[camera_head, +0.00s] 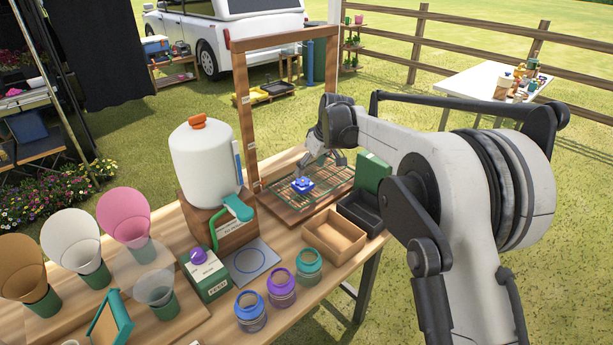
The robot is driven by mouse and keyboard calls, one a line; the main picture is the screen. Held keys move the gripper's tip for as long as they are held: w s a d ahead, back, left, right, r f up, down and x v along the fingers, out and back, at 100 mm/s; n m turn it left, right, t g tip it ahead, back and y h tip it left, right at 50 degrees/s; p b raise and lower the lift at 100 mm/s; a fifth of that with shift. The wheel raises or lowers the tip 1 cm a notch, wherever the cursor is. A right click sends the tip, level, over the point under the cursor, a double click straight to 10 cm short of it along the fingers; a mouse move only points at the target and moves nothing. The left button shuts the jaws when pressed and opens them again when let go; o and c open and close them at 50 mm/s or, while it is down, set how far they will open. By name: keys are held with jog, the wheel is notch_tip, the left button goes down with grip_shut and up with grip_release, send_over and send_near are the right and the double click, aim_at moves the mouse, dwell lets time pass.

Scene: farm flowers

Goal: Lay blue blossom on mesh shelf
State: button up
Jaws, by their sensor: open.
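The blue blossom (303,185) rests on the mesh shelf (318,198), a dark wire grid in a wooden frame under the wooden arch. My gripper (325,163) is just above and behind the blossom, with its fingers spread. The blossom looks clear of the fingers, though the far finger is partly hidden. My arm reaches in from the right.
Beside the shelf are an open wooden tray (334,237), a black tray (361,213) and a green box (373,172). A white tank (206,160) stands left of it. Jars (281,287) and paper cones (124,215) fill the front and left of the table.

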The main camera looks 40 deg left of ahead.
jog(key=shift+v, duration=1.65)
jog(key=s+d+r+m+t, duration=0.1)
jog(key=d+r+m, duration=0.35)
jog(key=d, duration=0.85)
jog(key=d+r+m+t+h, duration=0.1)
jog(key=d+r, duration=0.7)
jog(key=d, duration=0.6)
jog(key=s+d+r+m+t, duration=0.15)
jog(key=d+r, duration=0.45)
jog(key=d, duration=0.7)
jog(key=s+d+m+t+h, duration=0.1)
jog(key=s+d+m, duration=0.1)
jog(key=s+d, duration=0.55)
jog(key=s+d+m+t+h, duration=0.1)
jog(key=s+d+m, duration=0.25)
jog(key=d, duration=0.65)
jog(key=s+d+f+m, duration=0.1)
jog(key=s+d+f, duration=0.3)
jog(key=s, duration=0.3)
jog(key=s+d+f+m+h, duration=0.1)
jog(key=s+d+f+m, duration=0.1)
jog(key=s+d+f, duration=0.2)
jog(key=s+d+t, duration=0.1)
jog(key=s+d, duration=0.1)
jog(key=d, duration=0.1)
jog(key=shift+s+d+f+h, duration=0.25)
jog(key=shift+s+f+h, duration=0.05)
jog(key=shift+s+f, duration=0.1)
